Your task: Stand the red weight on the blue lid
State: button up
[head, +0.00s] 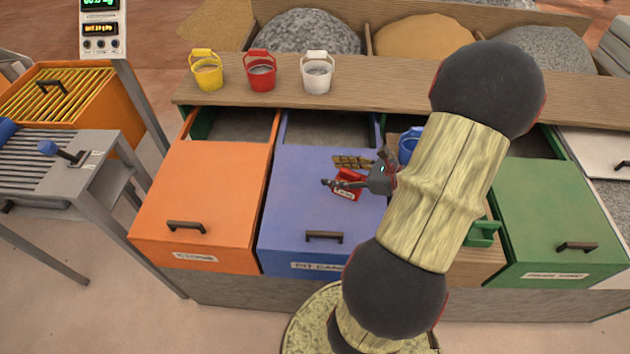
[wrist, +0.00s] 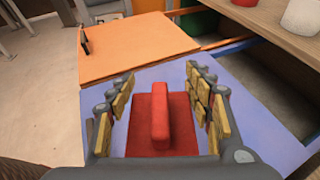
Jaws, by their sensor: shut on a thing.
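The red weight (head: 347,187) is a red block with a raised bar on top and a white label on its side. In the wrist view the red weight (wrist: 160,125) sits between my two padded fingers. My gripper (head: 343,174) is shut on it, and it also shows in the wrist view (wrist: 160,100). The blue lid (head: 300,205) lies under and around the weight in the head view, and its blue surface (wrist: 240,110) surrounds the weight in the wrist view. I cannot tell whether the weight's underside touches the lid.
An orange lid (head: 205,195) lies to the left and a green lid (head: 555,215) to the right. Yellow (head: 206,72), red (head: 261,72) and white (head: 317,72) buckets stand on the shelf behind. A blue bucket (head: 408,146) is partly hidden by my arm.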

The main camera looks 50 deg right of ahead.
jog(key=shift+w+d+f+b, duration=0.3)
jog(key=shift+w+f+b, duration=0.4)
jog(key=shift+w+f, duration=0.8)
jog(key=shift+w+d+f+b, duration=0.35)
jog(key=shift+w+f+b, duration=0.35)
jog(key=shift+w+f, duration=0.8)
jog(key=shift+w+d+f+b, duration=0.3)
jog(key=shift+w+f+b, duration=0.6)
jog(key=shift+w, duration=0.95)
notch_tip(320, 180, down, 4)
jog(key=shift+r+b, duration=0.25)
jog(key=shift+b, duration=0.55)
jog(key=shift+r, duration=0.1)
jog(key=o, duration=1.8)
jog(key=shift+f, duration=0.2)
jog(key=shift+c, duration=0.2)
